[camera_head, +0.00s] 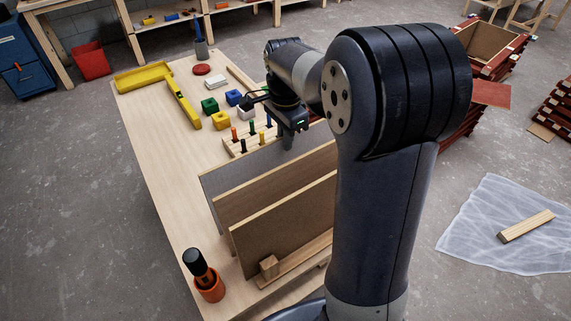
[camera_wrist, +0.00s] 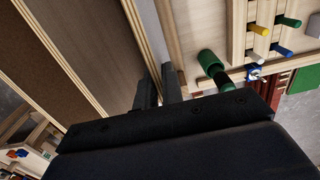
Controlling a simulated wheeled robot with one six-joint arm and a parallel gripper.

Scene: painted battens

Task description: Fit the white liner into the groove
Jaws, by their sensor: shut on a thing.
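Three upright boards stand in a row on the bench. The farthest, a grey-faced board (camera_head: 238,170), may be the white liner; none of them looks clearly white. My gripper (camera_head: 288,147) is over its top edge. In the wrist view the dark fingers (camera_wrist: 159,90) are close together, shut on a thin pale edge that runs up between them. The near brown board (camera_head: 285,220) stands in front, with a middle brown board (camera_head: 222,207) between. Their lower edges and any groove are mostly hidden by the boards and my arm.
A wooden rack with coloured pegs (camera_head: 252,128) lies just behind the boards. Yellow, green and blue blocks, a yellow tool (camera_head: 183,103) and a yellow tray (camera_head: 143,77) are farther back. An orange cup (camera_head: 210,288) with a dark-handled tool stands at the near corner. The left bench strip is clear.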

